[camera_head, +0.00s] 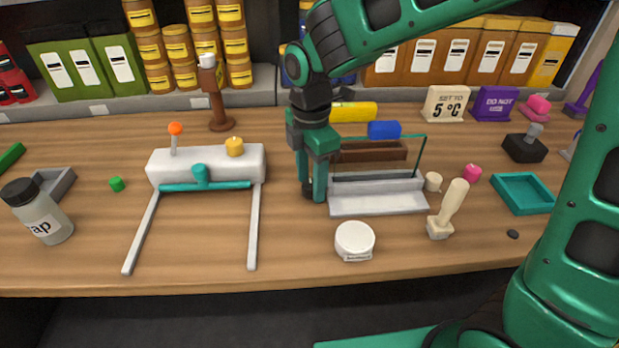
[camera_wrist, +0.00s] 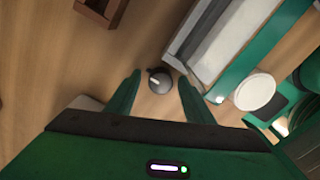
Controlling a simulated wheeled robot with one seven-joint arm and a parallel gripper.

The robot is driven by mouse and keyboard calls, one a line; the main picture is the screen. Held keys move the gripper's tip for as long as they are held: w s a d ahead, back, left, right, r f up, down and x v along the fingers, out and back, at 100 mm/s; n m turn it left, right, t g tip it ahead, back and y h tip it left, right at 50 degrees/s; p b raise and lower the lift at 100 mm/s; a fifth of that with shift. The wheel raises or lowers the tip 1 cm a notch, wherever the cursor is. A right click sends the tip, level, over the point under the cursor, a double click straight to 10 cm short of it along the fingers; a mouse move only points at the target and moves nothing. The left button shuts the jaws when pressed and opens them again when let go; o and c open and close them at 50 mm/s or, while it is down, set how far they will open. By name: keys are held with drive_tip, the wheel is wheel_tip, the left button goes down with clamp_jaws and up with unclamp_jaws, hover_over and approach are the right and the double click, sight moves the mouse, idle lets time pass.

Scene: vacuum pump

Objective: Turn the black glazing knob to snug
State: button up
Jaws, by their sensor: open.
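The black knob (camera_wrist: 161,83), round with a pale pointer line, shows in the wrist view close to the light wooden surface. My gripper (camera_wrist: 158,77) is open, with one green finger on each side of the knob and visible gaps between. In the head view my gripper (camera_head: 313,188) points down at the bench, just left of a pale grey trough-like unit (camera_head: 378,204). The knob's dark edge (camera_head: 307,190) shows low beside the fingers there, mostly hidden by them. I cannot tell the pointer's meaning, as no scale marks are readable.
A white round tub (camera_head: 354,238) stands in front of the unit, and a cream brush-like tool (camera_head: 450,208) to its right. A brown box (camera_head: 368,152) lies behind the unit. A white and teal device (camera_head: 207,164) stands left. Bare bench lies between that device and my gripper.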

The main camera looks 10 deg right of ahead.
drive_tip(key=c, duration=1.1)
drive_tip(key=shift+o, duration=0.3)
drive_tip(key=shift+m, duration=0.3)
drive_tip(key=m, duration=0.9)
drive_tip(key=shift+w+m, duration=0.1)
drive_tip(key=shift+m, duration=2)
drive_tip(key=shift+r, duration=0.1)
